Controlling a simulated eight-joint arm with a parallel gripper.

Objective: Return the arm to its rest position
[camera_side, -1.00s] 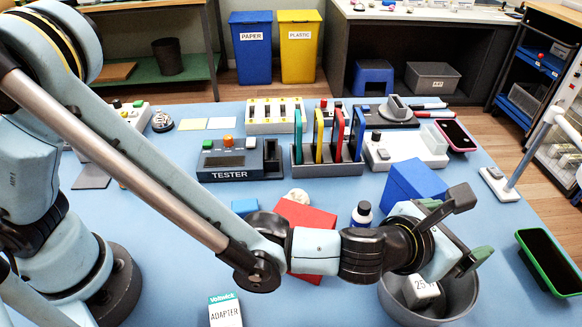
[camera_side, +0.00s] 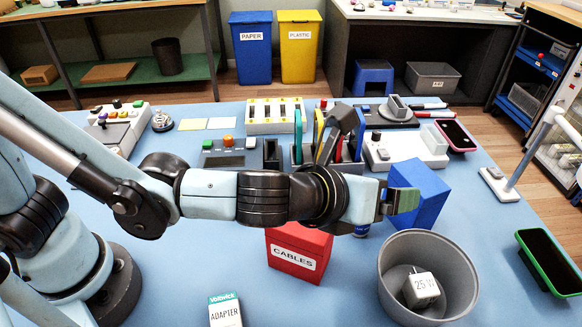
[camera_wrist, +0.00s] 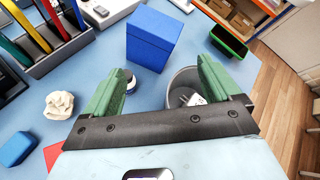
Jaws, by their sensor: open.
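My gripper (camera_side: 375,163) is raised above the middle right of the table, in front of the blue block. In the wrist view, its two green-padded fingers (camera_wrist: 160,82) stand wide apart with nothing held between them. A white charger marked 25 W (camera_side: 421,289) lies in the grey bowl (camera_side: 461,262), below and apart from my gripper. In the wrist view the charger (camera_wrist: 197,100) shows inside the bowl, partly hidden by the right finger.
A blue block (camera_side: 420,188) stands close behind my gripper. The red CABLES box (camera_side: 297,255), ADAPTER box (camera_side: 225,311), green-edged phone (camera_side: 548,262) and phone rack with colored dividers are nearby.

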